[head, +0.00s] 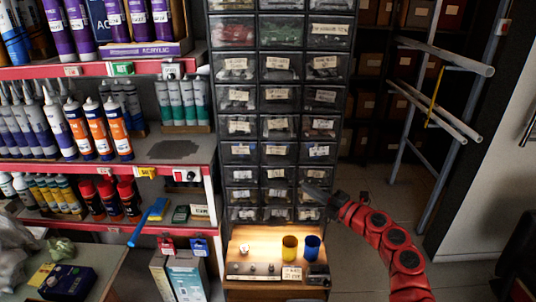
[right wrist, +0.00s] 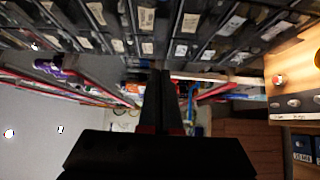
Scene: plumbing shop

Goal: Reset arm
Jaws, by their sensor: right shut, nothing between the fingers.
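My right arm (head: 385,240) is red and black and comes in from the lower right in the head view. Its dark gripper (head: 318,194) is in front of the lower right part of a drawer cabinet (head: 278,126), above a lit wooden bench. In the right wrist view the two black fingers of the gripper (right wrist: 165,78) are together, with nothing held between them. My left gripper does not show in either view.
Shelves (head: 80,151) with several tubes and bottles stand at the left. The lit wooden bench (head: 250,242) holds a yellow cup (head: 290,247) and a blue cup (head: 312,247). A pipe rack (head: 440,105) stands at the right. Open floor (head: 365,210) shows beside the cabinet.

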